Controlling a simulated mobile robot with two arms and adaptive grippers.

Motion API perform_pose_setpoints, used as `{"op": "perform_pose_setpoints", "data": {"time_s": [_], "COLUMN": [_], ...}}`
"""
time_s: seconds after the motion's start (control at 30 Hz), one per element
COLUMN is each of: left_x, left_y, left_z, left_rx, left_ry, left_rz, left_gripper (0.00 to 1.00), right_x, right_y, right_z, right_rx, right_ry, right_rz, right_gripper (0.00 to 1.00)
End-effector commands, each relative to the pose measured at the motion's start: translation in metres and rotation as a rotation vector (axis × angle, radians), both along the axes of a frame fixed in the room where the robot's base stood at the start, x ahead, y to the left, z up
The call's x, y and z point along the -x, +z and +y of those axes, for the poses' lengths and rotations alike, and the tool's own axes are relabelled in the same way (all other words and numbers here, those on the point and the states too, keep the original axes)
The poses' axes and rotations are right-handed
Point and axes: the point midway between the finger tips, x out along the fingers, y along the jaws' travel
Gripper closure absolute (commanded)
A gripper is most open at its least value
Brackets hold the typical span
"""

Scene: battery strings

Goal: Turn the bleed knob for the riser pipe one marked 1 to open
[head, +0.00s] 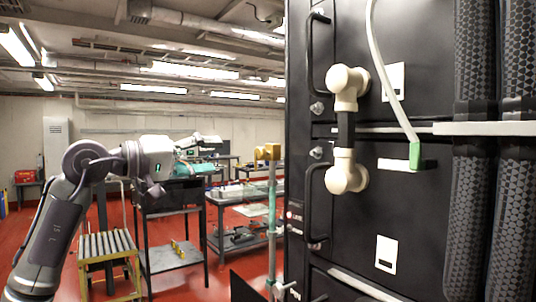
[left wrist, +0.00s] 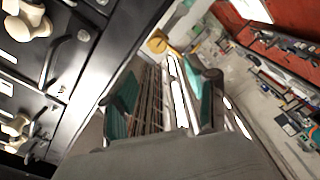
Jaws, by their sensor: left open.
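A yellow knob-like top (head: 268,152) sits on an upright grey pipe (head: 272,225) with a teal band, just left of the black cabinet. I cannot read any number on it. In the left wrist view a yellow round piece (left wrist: 157,42) shows beyond my fingers, apart from them. My left gripper (head: 212,153) comes in from the left and points right, short of the pipe top at about its height. Its teal-padded fingers show apart in the left wrist view (left wrist: 163,98), with no held object visible. My right gripper is not in view.
The black cabinet (head: 370,225) fills the right, with dark handles, cream elbow fittings (head: 347,82) and a green-tipped cable (head: 415,155). Black ribbed columns (head: 475,60) stand far right. Behind are work tables and a yellow-framed roller stand (head: 108,245) on a red floor.

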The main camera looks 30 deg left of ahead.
Motion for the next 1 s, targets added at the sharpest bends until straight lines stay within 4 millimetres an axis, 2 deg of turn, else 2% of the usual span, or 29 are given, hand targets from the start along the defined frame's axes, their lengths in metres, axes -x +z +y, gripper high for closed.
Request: {"op": "perform_pose_setpoints", "data": {"time_s": [0.03,0.2,0.5,0.7,1.0], "left_x": [-0.009,-0.044,-0.094,-0.108,-0.11], "left_y": [0.005,0.006,0.004,0.002,0.001], "left_z": [-0.006,-0.02,-0.04,-0.046,-0.046], "left_rx": [0.003,0.007,0.008,0.007,0.006], "left_ry": [-0.006,-0.009,-0.007,-0.005,-0.004], "left_rz": [0.001,0.0,0.001,0.001,0.0], "left_gripper": [0.42,0.42,0.42,0.42,0.42], "right_x": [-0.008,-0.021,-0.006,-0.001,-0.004], "right_y": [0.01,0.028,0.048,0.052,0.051], "right_z": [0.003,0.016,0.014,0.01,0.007], "right_rx": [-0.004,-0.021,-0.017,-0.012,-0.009], "right_ry": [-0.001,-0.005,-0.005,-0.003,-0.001], "right_rz": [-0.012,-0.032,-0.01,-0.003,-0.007], "right_gripper": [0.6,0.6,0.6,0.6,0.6]}}
